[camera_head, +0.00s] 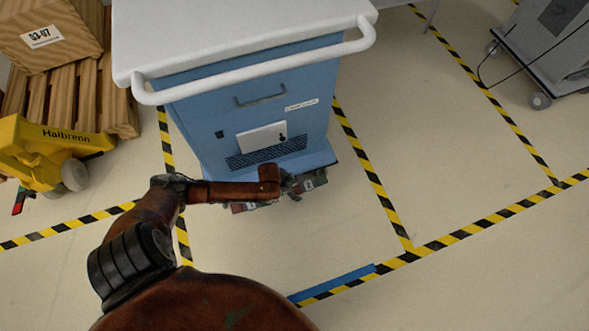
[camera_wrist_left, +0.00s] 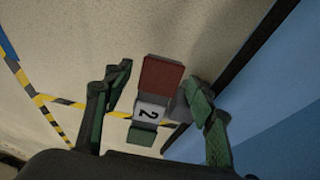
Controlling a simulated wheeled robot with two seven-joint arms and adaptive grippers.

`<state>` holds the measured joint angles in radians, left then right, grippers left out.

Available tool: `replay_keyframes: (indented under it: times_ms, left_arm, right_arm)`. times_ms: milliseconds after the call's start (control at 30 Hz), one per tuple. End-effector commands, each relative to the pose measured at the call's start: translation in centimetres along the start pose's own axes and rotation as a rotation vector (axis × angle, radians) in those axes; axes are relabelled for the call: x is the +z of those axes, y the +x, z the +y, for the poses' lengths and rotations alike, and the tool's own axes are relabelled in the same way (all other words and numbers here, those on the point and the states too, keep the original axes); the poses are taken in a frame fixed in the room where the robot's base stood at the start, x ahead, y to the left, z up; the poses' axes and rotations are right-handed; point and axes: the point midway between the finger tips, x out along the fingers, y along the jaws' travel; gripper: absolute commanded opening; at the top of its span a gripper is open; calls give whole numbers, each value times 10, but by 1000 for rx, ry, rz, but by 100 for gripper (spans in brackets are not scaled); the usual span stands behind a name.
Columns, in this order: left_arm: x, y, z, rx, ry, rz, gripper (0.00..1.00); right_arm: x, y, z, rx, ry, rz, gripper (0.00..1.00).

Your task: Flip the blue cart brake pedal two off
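The blue cart (camera_head: 235,110) has a white top and a white push handle facing me. Brake pedal two (camera_head: 310,184) is low at the right of its front edge. In the left wrist view pedal two (camera_wrist_left: 160,75) shows a red end, a white patch marked 2 and a green end. My left gripper (camera_wrist_left: 158,80) is open, with one green finger on each side of the pedal; I cannot tell whether they touch it. In the head view my left gripper (camera_head: 288,183) is at the cart's foot, partly over the pedal. Another pedal (camera_head: 240,207) is partly hidden by my arm.
A yellow pallet jack (camera_head: 50,150) and a wooden pallet with a box (camera_head: 48,32) stand at the left. A grey wheeled cart (camera_head: 550,45) is at the upper right. Yellow-black tape (camera_head: 370,170) marks the floor. The floor right of the blue cart is clear.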

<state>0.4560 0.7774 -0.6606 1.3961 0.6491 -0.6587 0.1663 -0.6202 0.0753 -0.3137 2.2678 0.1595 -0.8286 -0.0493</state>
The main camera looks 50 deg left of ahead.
Motion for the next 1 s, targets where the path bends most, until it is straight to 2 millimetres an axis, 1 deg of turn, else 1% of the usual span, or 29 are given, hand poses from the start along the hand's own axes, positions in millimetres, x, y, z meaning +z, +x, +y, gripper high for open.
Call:
replay_keyframes:
  times_ms: [33,67,700,933,1000]
  left_arm:
    - [0,0,0,0,0,0,47]
    - [0,0,0,0,0,0,45]
    - [1,0,0,0,0,-1,1]
    - [1,-1,-1,-1,-1,-3,0]
    - [4,-4,-5,-5,-7,-13,0]
  right_arm:
    - [0,0,0,0,0,0,0]
    - [0,0,0,0,0,0,0]
    - [0,0,0,0,0,-1,0]
    - [0,0,0,0,0,-1,0]
    - [-1,-4,0,3,-3,-9,0]
